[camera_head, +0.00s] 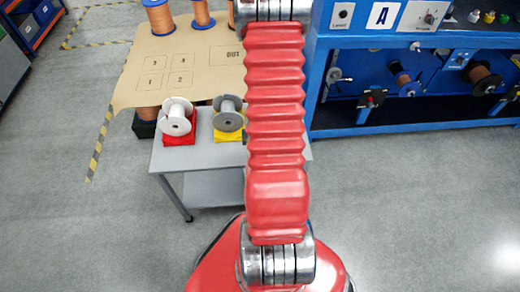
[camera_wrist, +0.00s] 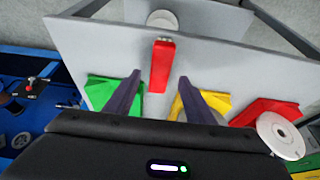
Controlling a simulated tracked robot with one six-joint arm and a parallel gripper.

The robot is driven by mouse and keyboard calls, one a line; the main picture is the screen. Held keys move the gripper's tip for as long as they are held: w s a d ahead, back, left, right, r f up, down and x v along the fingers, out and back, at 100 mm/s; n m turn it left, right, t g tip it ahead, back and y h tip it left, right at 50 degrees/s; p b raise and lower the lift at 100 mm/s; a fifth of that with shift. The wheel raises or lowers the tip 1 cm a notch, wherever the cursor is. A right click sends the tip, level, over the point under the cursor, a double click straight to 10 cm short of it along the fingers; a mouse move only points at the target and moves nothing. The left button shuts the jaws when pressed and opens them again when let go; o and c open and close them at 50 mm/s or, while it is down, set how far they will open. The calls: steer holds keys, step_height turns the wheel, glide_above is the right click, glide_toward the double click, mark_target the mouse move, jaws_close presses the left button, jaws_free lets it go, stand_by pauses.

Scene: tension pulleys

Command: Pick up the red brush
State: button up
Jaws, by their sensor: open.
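In the wrist view a red brush (camera_wrist: 162,65), seen as a narrow red block, is on the grey table (camera_wrist: 95,45). My gripper (camera_wrist: 160,76) has its two dark fingers apart, one to each side of the brush's near end. Nothing is clearly held, and I cannot tell whether either finger touches the brush. In the head view my red arm covers part of the table (camera_head: 215,160); the brush and gripper do not show there.
The table carries a green mat (camera_wrist: 100,92), a yellow mat (camera_wrist: 211,99) and a red mat (camera_wrist: 262,108). A white spool (camera_wrist: 282,137) is at the right. A blue workbench (camera_head: 400,90) stands right of the table. A brown board (camera_head: 150,75) with spools lies behind.

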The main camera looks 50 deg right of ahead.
steer(key=shift+x, duration=2.35)
steer(key=shift+a+f, duration=0.1)
steer(key=shift+f, duration=0.15)
steer(key=c, duration=1.2)
steer(key=shift+r, duration=0.15)
steer(key=shift+c, duration=0.2)
steer(key=shift+r, duration=5.05)
